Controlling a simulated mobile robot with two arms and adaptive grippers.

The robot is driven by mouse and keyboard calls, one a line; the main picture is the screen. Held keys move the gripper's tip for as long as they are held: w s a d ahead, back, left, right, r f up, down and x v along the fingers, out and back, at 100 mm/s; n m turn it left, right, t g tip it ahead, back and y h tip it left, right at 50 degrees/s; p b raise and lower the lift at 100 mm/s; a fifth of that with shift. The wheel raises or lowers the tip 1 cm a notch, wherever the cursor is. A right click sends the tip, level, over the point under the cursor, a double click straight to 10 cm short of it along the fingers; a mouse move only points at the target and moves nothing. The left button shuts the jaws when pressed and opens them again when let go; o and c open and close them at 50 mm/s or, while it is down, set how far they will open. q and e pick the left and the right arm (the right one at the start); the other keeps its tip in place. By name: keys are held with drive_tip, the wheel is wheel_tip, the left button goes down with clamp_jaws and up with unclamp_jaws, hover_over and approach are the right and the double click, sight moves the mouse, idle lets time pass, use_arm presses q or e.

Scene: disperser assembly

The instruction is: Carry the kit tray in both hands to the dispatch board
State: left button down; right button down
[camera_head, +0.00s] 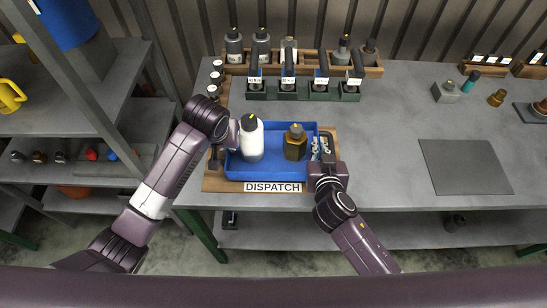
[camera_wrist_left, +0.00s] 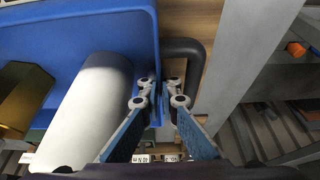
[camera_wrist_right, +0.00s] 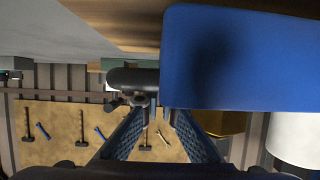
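The blue kit tray (camera_head: 274,179) rests on the wooden dispatch board (camera_head: 212,183) at the table's front edge. It holds a white bottle (camera_head: 251,142), a brown hexagonal bottle (camera_head: 295,144) and small pale parts (camera_head: 319,150) at its right side. My left gripper (camera_wrist_left: 161,95) is at the tray's left end, beside the dark handle (camera_wrist_left: 197,80). My right gripper (camera_wrist_right: 156,108) is at the right end, by the other dark handle (camera_wrist_right: 132,78). Both pairs of fingers have a narrow gap between their tips. I cannot tell whether either grips its handle.
A DISPATCH label (camera_head: 272,188) lies along the board's front. Behind the tray stand a green rack (camera_head: 305,93) and a wooden rack of bottles (camera_head: 372,69). A grey mat (camera_head: 465,167) lies at the right, with clear table before it. Shelves (camera_head: 88,95) stand at the left.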

use_arm(q)
drive_tip(key=shift+w+f+b, duration=0.15)
drive_tip(key=shift+f+b, duration=0.4)
use_arm(e)
drive_tip(key=shift+w+f, duration=0.1)
drive_tip(key=shift+f, duration=0.35)
use_arm(q)
drive_tip(key=c, duration=2.2)
unclamp_jaws()
drive_tip(key=shift+s+r, duration=0.1)
drive_tip(key=shift+s, duration=0.15)
use_arm(e)
drive_tip(key=c, duration=2.2)
unclamp_jaws()
drive_tip(key=shift+s, duration=0.2)
use_arm(q)
drive_tip(key=shift+o, duration=0.2)
drive_tip(key=shift+a, duration=0.1)
use_arm(e)
drive_tip(key=shift+o, duration=0.2)
